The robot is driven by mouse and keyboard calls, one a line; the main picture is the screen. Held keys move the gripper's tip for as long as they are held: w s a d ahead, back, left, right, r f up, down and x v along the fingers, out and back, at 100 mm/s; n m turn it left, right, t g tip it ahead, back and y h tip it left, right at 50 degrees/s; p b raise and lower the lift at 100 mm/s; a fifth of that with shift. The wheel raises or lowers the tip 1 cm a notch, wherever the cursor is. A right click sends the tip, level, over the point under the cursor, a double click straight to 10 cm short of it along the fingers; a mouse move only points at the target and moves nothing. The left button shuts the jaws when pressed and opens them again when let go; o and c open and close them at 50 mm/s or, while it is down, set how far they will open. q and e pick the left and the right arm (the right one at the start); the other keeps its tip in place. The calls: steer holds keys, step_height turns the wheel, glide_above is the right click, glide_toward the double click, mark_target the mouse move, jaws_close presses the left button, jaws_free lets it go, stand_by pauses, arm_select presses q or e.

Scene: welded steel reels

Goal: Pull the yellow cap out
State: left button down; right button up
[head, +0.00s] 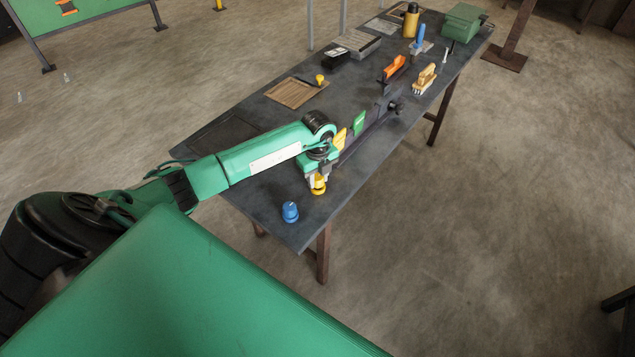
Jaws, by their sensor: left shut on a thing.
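The yellow cap (319,188) is near the front end of the dark table, right below my left gripper (317,181). My left gripper points down and is shut on the yellow cap. The gripper covers the cap's upper part, and I cannot tell whether the cap is seated in the table or lifted from it. A blue cap (290,211) stands on the table to the left of the yellow one, apart from it. My right gripper is not in view.
The dark table (270,217) runs to the back right. Yellow and green blocks (359,122) stand beside my left wrist. Farther back are a brown board (296,93), an orange-handled tool (394,67), a brush (425,78) and a green box (463,21).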

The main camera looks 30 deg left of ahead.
mark_target(318, 177)
arm_select(q)
steer(key=shift+r, duration=0.25)
steer(key=shift+r+p, duration=2)
steer(key=shift+r, duration=0.6)
